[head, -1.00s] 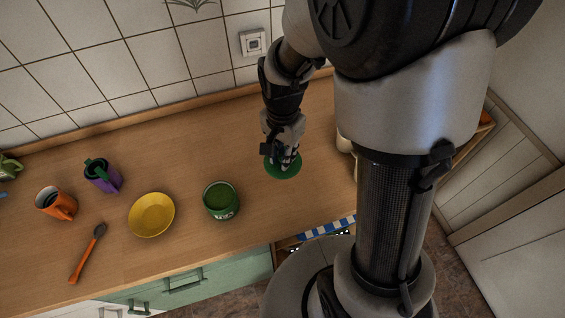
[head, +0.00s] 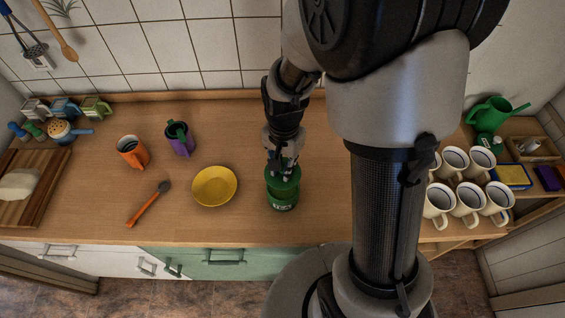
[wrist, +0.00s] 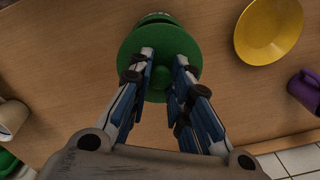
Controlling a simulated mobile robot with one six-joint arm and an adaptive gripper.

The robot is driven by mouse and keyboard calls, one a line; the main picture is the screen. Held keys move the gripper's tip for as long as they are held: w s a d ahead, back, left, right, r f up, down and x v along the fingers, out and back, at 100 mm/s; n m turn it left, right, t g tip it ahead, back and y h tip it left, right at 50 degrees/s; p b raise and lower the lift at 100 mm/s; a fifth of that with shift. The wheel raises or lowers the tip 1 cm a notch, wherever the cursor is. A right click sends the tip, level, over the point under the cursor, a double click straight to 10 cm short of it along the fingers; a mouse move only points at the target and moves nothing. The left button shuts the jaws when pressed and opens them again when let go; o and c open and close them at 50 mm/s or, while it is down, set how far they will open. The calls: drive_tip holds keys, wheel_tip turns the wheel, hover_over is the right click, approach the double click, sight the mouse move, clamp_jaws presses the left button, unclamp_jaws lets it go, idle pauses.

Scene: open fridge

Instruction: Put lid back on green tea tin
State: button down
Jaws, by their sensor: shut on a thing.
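The green tea tin (head: 284,206) stands upright on the wooden counter, to the right of the yellow bowl. The round green lid (head: 274,178) is in my gripper (head: 283,171), above the tin and partly overlapping it in the head view. In the wrist view, the lid (wrist: 128,58) is a wide disc with my gripper (wrist: 161,62) shut on its middle. The tin (wrist: 155,18) shows just past the lid's far edge there, mostly hidden. I cannot tell how large the gap between lid and tin is.
The yellow bowl (head: 214,188) is close on the left. An orange mug (head: 131,152), purple mug (head: 180,141) and orange spoon (head: 148,205) lie farther left. Several cream mugs (head: 466,200) stand on the right. The counter's front edge runs just below the tin.

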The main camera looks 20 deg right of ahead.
drive_tip(key=shift+f+b, duration=2.2)
drive_tip(key=shift+f, duration=0.75)
drive_tip(key=shift+f, duration=0.15)
drive_tip(key=c, duration=1.4)
unclamp_jaws()
drive_tip(key=shift+o, duration=0.5)
drive_tip(key=o, duration=0.4)
